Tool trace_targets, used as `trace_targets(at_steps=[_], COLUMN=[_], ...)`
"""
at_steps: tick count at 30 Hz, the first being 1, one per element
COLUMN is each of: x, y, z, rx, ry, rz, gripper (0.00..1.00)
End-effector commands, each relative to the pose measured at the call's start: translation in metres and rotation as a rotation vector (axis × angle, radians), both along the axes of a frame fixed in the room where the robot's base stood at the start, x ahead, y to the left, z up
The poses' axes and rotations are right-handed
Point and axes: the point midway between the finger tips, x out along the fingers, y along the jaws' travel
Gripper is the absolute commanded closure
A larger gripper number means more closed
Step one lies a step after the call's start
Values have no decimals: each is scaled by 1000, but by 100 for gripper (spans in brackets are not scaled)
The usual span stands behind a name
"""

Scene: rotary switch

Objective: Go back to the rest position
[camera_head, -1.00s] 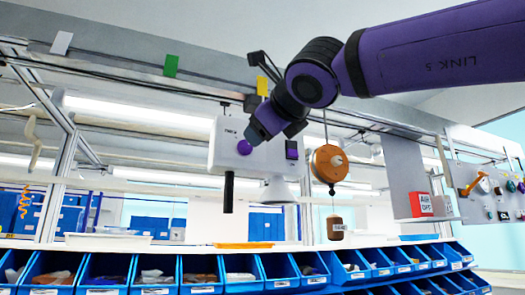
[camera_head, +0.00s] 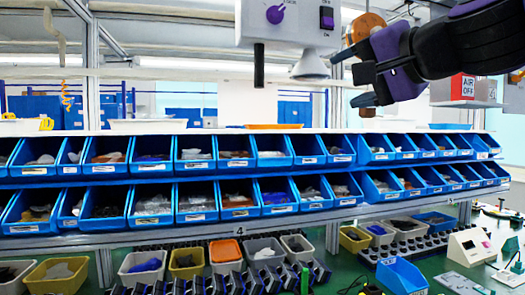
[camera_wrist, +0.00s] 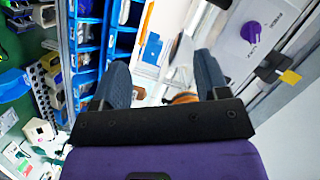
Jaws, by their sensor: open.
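The purple rotary knob (camera_head: 275,14) is on the front of a light grey switch box (camera_head: 300,32) at the top of the head view. The knob also shows at the upper right of the wrist view (camera_wrist: 251,32), clear of my fingers. My gripper (camera_head: 350,75) is to the right of the box, with its fingers pointing left and apart. In the wrist view my gripper (camera_wrist: 162,75) has its two dark fingers spread wide with nothing held between them. The top of the box is cut off in the head view.
An orange round device (camera_head: 364,26) hangs partly hidden behind my gripper. Two rows of blue bins (camera_head: 150,205) stand below. A white cone (camera_head: 311,66) and a black rod (camera_head: 259,65) hang under the box. A red-and-white air-off box (camera_head: 463,87) is at the right.

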Motion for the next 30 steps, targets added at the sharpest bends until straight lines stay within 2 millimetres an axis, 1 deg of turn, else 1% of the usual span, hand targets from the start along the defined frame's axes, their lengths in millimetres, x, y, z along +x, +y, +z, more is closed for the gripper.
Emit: trace_targets(at_steps=[1, 2, 3, 5, 6, 8, 9, 12, 15, 18, 21, 27, 28, 29, 30], x=[-7, -11, -18, -29, -38, -52, -62, -87, -110, -126, -134, -136, -136, -136, -136], y=[-11, -17, -26, -41, -52, -70, -82, -111, -135, -151, -159, -161, -161, -161, -161], z=[-26, -43, -65, -100, -122, -154, -174, -217, -248, -266, -275, -277, -277, -277, -277], rx=[-105, -173, -262, -393, -477, -598, -672, -832, -953, -1029, -1067, -1078, -1078, -1078, -1077], ry=[24, 42, 72, 125, 163, 228, 274, 389, 489, 560, 596, 606, 605, 605, 604], rz=[11, 22, 38, 58, 72, 92, 103, 132, 153, 168, 176, 179, 178, 178, 178], gripper=[32, 32, 32, 32, 32, 32, 32, 32, 32, 32, 32, 32, 34, 41, 50])
